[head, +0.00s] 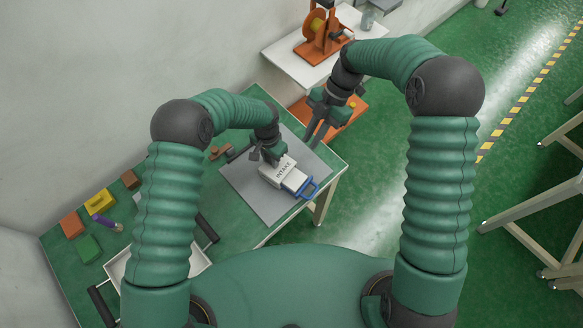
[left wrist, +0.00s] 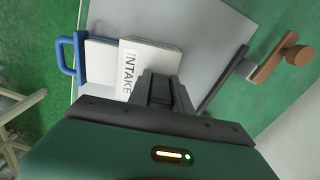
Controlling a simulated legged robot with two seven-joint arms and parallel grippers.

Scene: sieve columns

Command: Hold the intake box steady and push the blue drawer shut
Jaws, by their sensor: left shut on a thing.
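The white intake box (head: 276,168), lettered INTAKE, sits on a grey mat (head: 254,195) on the green table. It also shows in the left wrist view (left wrist: 148,58). Its blue drawer (head: 300,185) sticks out at the lower right, with a blue loop handle at its end. The drawer handle (left wrist: 66,57) also shows in the left wrist view. My left gripper (head: 268,157) is shut on the box at the end away from the drawer. My right gripper (head: 317,132) is raised beyond the box's right side, away from the drawer; its jaw gap is unclear.
Coloured blocks (head: 99,202) and a white tray (head: 118,268) with dark handles are on the table's left part. A brown and black tool (left wrist: 270,66) lies beside the mat. An orange stand (head: 322,35) is on a white table behind.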

